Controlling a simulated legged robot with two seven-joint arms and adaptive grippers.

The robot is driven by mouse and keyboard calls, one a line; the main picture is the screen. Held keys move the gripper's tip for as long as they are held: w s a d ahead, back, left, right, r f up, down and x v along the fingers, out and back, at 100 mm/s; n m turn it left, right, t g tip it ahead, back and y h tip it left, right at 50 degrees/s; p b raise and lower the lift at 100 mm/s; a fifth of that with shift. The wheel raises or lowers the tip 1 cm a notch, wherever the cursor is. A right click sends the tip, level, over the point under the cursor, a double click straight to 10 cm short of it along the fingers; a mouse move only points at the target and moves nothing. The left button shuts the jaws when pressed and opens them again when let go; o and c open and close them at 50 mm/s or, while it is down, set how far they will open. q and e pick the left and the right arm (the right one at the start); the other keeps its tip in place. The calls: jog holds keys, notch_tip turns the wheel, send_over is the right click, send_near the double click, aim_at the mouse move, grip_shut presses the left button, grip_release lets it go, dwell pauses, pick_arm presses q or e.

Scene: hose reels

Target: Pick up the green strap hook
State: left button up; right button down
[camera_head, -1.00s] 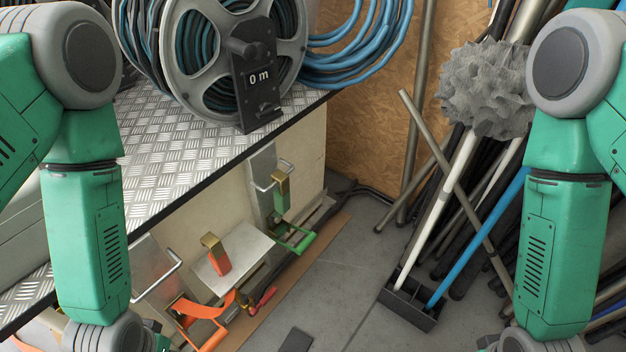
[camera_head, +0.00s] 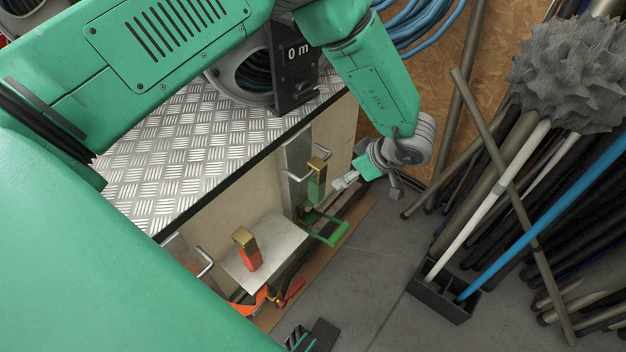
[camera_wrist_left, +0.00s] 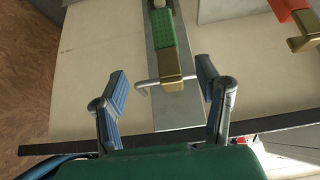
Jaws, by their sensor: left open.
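The green strap hook (camera_head: 317,186) is a green strap piece with a brass-coloured end, against a metal plate on the bench's front side. In the left wrist view the hook (camera_wrist_left: 163,35) is in front of the palm, its brass end beside a bent wire rod. My left gripper (camera_head: 345,181) is just right of the hook in the head view. In the left wrist view my left gripper (camera_wrist_left: 161,84) is open, one finger on each side of the brass end, apart from it.
An orange strap hook (camera_head: 249,259) with a brass end sits at another plate to the left. A green handle (camera_head: 326,234) sticks out below the green hook. The tread-plate bench top (camera_head: 165,170) carries a reel. Poles and a mop head (camera_head: 570,75) stand right. Grey floor is clear between.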

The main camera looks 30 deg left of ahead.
aim_at(323, 182)
pick_arm(q)
jog(key=x, duration=0.3)
jog(key=b+x, duration=0.1)
jog(key=x, duration=0.1)
jog(key=a+x, duration=0.1)
jog(key=x, duration=0.2)
jog(key=shift+a+b, duration=0.15)
jog(key=shift+b, duration=0.15)
jog(key=shift+a+f, duration=0.15)
jog(key=shift+a, duration=0.15)
jog(key=shift+s+f+b, duration=0.2)
jog(key=shift+f+b, duration=0.15)
jog(key=b+x, duration=0.1)
jog(key=x, duration=0.2)
jog(key=shift+a+f, duration=0.15)
jog(key=shift+a, duration=0.35)
jog(key=shift+c, duration=0.8)
jog(key=c, duration=0.7)
grip_shut()
jog(key=shift+d, duration=0.35)
pick_arm(e)
notch_tip(323, 182, down, 4)
jog(key=shift+r, duration=0.1)
